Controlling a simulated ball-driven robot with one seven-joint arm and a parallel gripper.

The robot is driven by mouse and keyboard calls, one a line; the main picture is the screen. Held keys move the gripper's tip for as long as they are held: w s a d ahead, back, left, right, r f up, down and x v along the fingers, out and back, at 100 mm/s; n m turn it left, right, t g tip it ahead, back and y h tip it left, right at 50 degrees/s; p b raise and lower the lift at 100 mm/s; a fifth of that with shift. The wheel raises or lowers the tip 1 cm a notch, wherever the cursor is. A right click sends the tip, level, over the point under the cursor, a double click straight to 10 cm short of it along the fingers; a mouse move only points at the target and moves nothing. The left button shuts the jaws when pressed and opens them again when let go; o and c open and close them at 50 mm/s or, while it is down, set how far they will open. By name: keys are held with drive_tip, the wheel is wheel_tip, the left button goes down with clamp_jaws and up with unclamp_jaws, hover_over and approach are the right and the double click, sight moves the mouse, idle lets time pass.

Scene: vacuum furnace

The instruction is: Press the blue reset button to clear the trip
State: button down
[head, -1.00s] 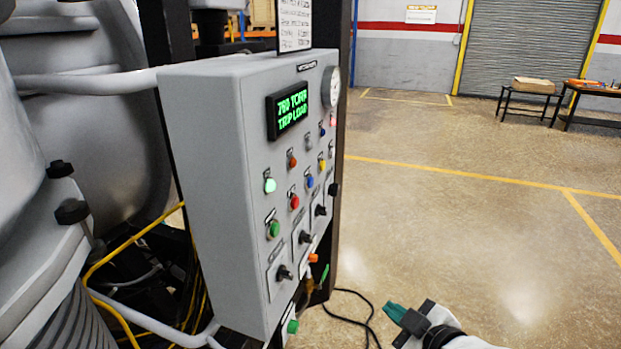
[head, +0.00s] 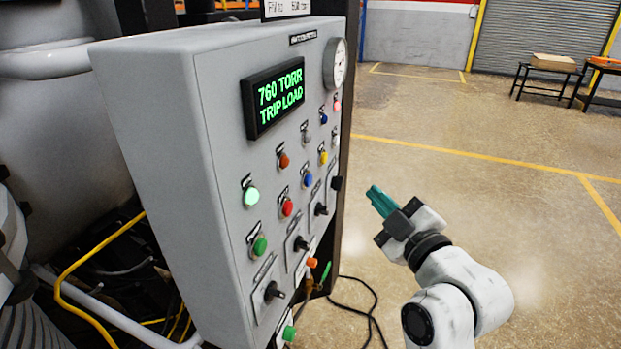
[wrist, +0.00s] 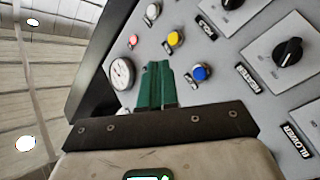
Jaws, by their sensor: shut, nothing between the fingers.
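The grey control panel (head: 225,110) has two blue buttons on its front. The lower blue button (head: 308,180) sits between a yellow button and a red one; it also shows in the wrist view (wrist: 202,72), just right of the fingertips. The upper blue button (head: 324,118) is below the gauge. I cannot read which is labelled reset. The display (head: 273,97) reads 760 TORR, TRIP LOAD. My gripper (head: 376,195), with green fingers (wrist: 155,85), is shut and empty, in front of the panel's right side and apart from it.
Nearby are yellow (head: 323,158), red (head: 287,207) and lit pale green (head: 251,197) controls, plus several black knobs (head: 302,244). A round gauge (head: 336,64) is at the upper right of the panel. A black cable (head: 375,300) lies on the floor. The floor to the right is open.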

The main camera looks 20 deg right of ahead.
sight(309, 181)
drive_tip(key=w+a+b, duration=0.1)
drive_tip(key=w+a, duration=0.4)
drive_tip(key=a, duration=0.2)
drive_tip(key=shift+b, duration=0.4)
drive_tip(key=shift+w+a, duration=0.15)
drive_tip(key=shift+a, duration=0.05)
idle(1.9)
drive_tip(key=shift+w+a, duration=0.15)
drive_tip(key=shift+a, duration=0.05)
drive_tip(key=shift+w+a, duration=0.25)
drive_tip(key=shift+a, duration=0.05)
idle(1.0)
drive_tip(key=shift+s+d, duration=0.1)
drive_tip(key=shift+s+d+p, duration=0.35)
drive_tip(key=shift+s+d, duration=0.05)
drive_tip(key=shift+d, duration=0.1)
